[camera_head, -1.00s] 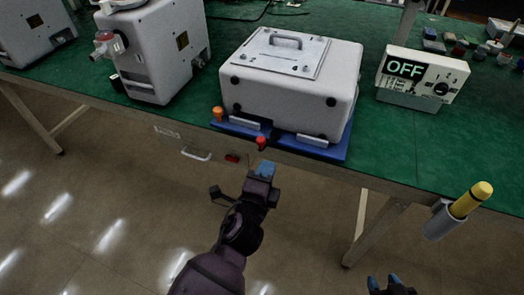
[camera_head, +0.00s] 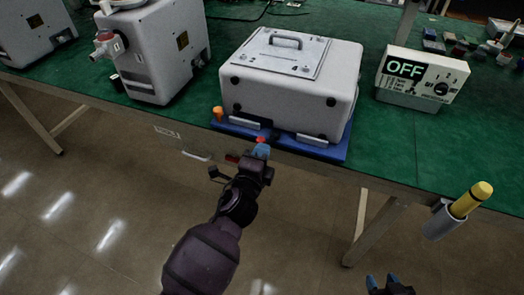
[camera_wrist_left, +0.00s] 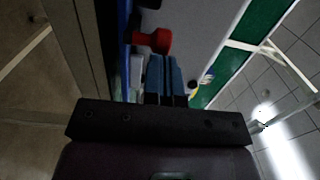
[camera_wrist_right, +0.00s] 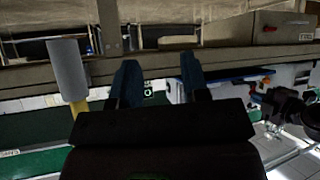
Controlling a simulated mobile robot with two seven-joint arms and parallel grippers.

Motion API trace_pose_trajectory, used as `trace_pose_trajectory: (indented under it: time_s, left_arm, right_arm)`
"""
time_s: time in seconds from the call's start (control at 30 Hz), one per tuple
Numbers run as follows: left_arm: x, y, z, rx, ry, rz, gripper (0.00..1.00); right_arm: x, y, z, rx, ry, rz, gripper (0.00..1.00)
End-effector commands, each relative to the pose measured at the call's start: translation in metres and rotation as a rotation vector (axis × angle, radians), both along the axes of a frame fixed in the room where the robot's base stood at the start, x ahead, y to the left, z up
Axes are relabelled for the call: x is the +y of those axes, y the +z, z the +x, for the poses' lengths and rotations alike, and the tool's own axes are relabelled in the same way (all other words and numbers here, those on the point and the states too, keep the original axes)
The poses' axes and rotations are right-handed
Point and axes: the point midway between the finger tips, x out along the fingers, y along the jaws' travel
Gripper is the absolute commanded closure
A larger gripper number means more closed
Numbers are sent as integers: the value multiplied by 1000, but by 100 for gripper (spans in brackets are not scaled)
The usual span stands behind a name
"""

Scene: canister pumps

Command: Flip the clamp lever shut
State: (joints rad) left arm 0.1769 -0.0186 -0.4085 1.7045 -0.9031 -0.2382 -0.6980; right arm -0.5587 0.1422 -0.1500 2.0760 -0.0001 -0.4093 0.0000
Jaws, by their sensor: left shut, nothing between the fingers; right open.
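The red-tipped clamp lever (camera_head: 261,140) stands at the front edge of the blue base (camera_head: 335,152) under the grey pump box (camera_head: 290,90). In the left wrist view its red knob (camera_wrist_left: 153,41) lies just ahead of my fingers. My left gripper (camera_head: 262,152) is shut and empty, its blue fingertips right at the knob and hiding part of the lever; I cannot tell whether they touch. It also shows in the left wrist view (camera_wrist_left: 165,72). An orange-tipped lever (camera_head: 218,113) stands at the base's left corner. My right gripper (camera_head: 384,283) is open and empty, low at the bottom right.
A control box reading OFF (camera_head: 420,75) stands right of the pump. A yellow-handled tool in a grey holder (camera_head: 442,220) is at the table's front edge. A second pump (camera_head: 160,50) stands to the left.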

Motion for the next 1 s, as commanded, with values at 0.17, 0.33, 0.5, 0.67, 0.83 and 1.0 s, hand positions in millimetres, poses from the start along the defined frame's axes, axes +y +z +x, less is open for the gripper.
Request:
trace_pose_trajectory:
  time_s: [0.17, 0.33, 0.5, 0.67, 0.83, 1.0]
  left_arm:
    - [3, 2, 1, -3, -24, 3, 100]
    - [5, 2, 2, -2, -50, 1, 100]
    - [7, 2, 3, -3, -69, 2, 100]
    - [9, 2, 4, -3, -89, 2, 100]
    - [12, 2, 5, -3, -114, 2, 100]
    - [17, 4, 8, -5, -158, 5, 100]
  right_arm:
    - [-2, 6, 2, -8, 5, -6, 58]
    - [-4, 8, 1, -11, 8, -11, 58]
    - [-4, 8, -2, -7, 6, -11, 58]
    - [-4, 9, -4, -4, 2, -9, 58]
    - [-3, 9, -6, -1, -5, -3, 58]
    - [-2, 15, -4, -9, -10, 2, 58]
